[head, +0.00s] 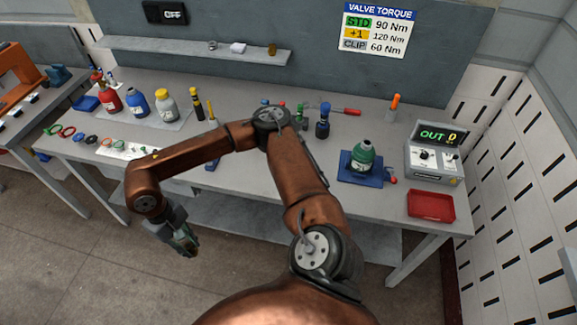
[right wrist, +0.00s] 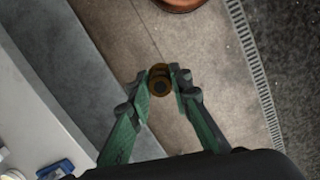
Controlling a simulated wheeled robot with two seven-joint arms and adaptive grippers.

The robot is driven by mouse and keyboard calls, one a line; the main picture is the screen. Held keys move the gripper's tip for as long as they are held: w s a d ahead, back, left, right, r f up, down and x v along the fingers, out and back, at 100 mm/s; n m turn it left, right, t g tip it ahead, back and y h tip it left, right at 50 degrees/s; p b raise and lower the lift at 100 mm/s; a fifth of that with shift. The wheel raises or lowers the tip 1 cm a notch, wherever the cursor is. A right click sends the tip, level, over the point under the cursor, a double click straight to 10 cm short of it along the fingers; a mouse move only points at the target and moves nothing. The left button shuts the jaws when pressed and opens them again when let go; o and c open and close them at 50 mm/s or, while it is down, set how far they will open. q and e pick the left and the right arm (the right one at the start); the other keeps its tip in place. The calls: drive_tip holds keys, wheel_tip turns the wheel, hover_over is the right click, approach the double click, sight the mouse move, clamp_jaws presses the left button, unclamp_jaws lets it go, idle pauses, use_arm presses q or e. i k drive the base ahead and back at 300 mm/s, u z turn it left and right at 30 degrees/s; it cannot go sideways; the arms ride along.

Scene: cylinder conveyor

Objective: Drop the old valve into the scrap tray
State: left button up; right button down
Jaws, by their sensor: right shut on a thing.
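My right gripper (head: 184,240) hangs in front of the bench at the left, over the floor. In the right wrist view its green fingers (right wrist: 159,84) are shut on a small round brass-coloured piece, the old valve (right wrist: 159,79), held between the fingertips. In the head view the valve cannot be made out. The red scrap tray (head: 431,205) lies at the bench's front right, far to the right of the gripper, and looks empty. My left gripper is not in view.
A green cylinder (head: 362,155) stands in a blue holder (head: 360,181) left of the tray. Behind the tray is a control box (head: 434,160) reading "OUT 0". Red, blue and grey cylinders (head: 138,104) stand at the bench's back left. Several small rings lie along the left front. My right arm spans the bench's middle.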

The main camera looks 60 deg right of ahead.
sight(434, 210)
drive_tip(key=z, duration=3.1)
